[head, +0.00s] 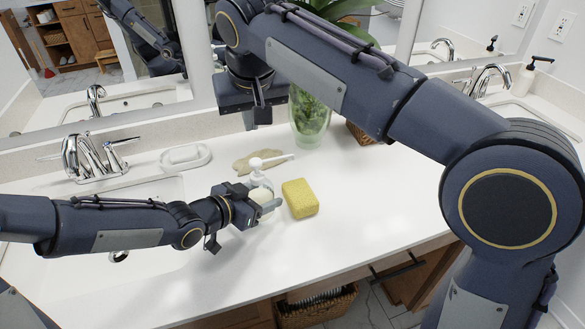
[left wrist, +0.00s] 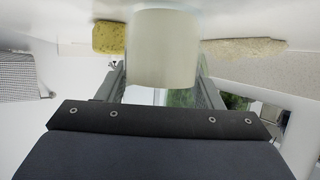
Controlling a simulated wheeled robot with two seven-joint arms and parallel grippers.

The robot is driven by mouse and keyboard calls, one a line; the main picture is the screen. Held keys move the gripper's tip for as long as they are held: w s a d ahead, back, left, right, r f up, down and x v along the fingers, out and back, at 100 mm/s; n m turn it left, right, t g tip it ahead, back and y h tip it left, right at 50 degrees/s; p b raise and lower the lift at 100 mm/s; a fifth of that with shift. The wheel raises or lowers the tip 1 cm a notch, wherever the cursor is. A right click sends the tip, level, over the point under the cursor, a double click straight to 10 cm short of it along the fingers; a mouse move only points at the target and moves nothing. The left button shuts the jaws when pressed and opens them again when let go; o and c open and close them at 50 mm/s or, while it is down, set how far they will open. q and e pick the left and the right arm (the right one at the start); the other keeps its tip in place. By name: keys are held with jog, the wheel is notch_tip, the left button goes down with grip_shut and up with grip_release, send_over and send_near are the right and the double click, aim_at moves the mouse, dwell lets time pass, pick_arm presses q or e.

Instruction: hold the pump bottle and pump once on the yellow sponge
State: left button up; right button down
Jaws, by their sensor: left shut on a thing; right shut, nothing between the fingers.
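The white pump bottle (head: 259,180) stands upright on the white counter, its spout pointing right. My left gripper (head: 268,203) is shut around its lower body; the bottle's pale body (left wrist: 165,48) fills the space between the fingers in the left wrist view. The yellow sponge (head: 300,198) lies on the counter just right of the bottle, and it also shows in the left wrist view (left wrist: 110,38). My right gripper (head: 258,117) is above and behind the bottle, pointing down, shut and empty, apart from the pump head.
A glass vase with a plant (head: 311,118) stands at the back. A white soap dish (head: 185,157), chrome faucet (head: 85,158) and sink (head: 150,190) are at left. The counter right of the sponge is clear.

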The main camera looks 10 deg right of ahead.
dwell(0.4)
pick_arm(q)
jog(key=o, duration=1.3)
